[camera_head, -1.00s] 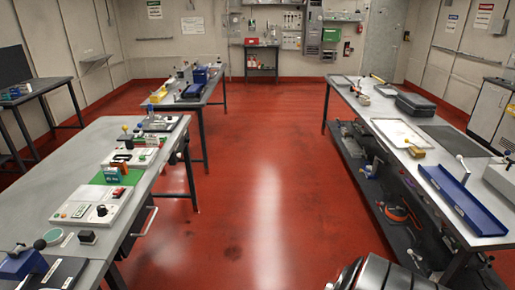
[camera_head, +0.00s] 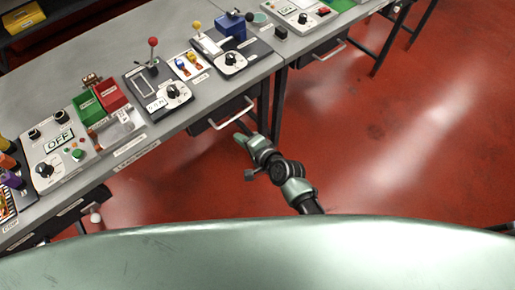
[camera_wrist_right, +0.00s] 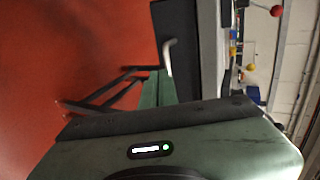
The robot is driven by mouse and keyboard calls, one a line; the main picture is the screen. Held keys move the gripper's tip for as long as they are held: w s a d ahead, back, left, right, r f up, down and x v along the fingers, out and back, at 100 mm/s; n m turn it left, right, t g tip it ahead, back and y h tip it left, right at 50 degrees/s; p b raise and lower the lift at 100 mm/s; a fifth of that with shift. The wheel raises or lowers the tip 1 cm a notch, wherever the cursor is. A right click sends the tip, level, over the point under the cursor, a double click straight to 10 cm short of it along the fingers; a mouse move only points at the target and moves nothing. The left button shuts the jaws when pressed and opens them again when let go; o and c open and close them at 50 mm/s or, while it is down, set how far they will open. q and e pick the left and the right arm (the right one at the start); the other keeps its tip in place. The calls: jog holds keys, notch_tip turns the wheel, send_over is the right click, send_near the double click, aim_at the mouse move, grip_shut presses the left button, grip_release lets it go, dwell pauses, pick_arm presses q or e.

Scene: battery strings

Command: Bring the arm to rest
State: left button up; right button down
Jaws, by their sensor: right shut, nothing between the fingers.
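My right arm shows in the middle of the head view, below the near edge of the workbench (camera_head: 205,95). Its right gripper (camera_head: 240,137) is over the red floor, close to a drawer handle (camera_head: 232,114) on the bench front; I cannot tell whether they touch. In the right wrist view the green fingers of the gripper (camera_wrist_right: 158,85) lie together with nothing between them. A pale handle (camera_wrist_right: 169,57) shows beside their tips there. My left gripper is not in view.
Bench legs (camera_head: 278,105) stand near my gripper. The red floor (camera_head: 400,150) to the right is clear.

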jog(key=v, duration=0.7)
jog(key=s+d+f+n+g+h+b, duration=0.1)
jog(key=s+d+f+n+g, duration=0.15)
jog(key=s+f, duration=0.45)
jog(key=s+d+f+n+g+h+b, duration=0.15)
jog(key=d+f, duration=0.25)
jog(key=f, duration=0.8)
jog(key=s+d+f+n+g+h, duration=0.1)
jog(key=s+d+f+n+h, duration=0.1)
jog(key=s+d+f, duration=0.5)
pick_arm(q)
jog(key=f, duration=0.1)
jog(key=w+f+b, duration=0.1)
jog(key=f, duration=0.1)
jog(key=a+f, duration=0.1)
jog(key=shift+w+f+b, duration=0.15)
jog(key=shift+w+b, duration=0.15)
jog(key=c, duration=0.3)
pick_arm(e)
jog(key=s+d+f+n+g+h, duration=0.1)
jog(key=s+d+f+n+g, duration=0.1)
jog(key=s+f, duration=0.5)
jog(key=s+d+f+n+g+h, duration=0.2)
jog(key=s+d+f+n, duration=0.3)
jog(key=s, duration=0.9)
notch_tip(320, 180, down, 3)
jog(key=shift+d+f, duration=0.15)
jog(key=shift+d, duration=0.5)
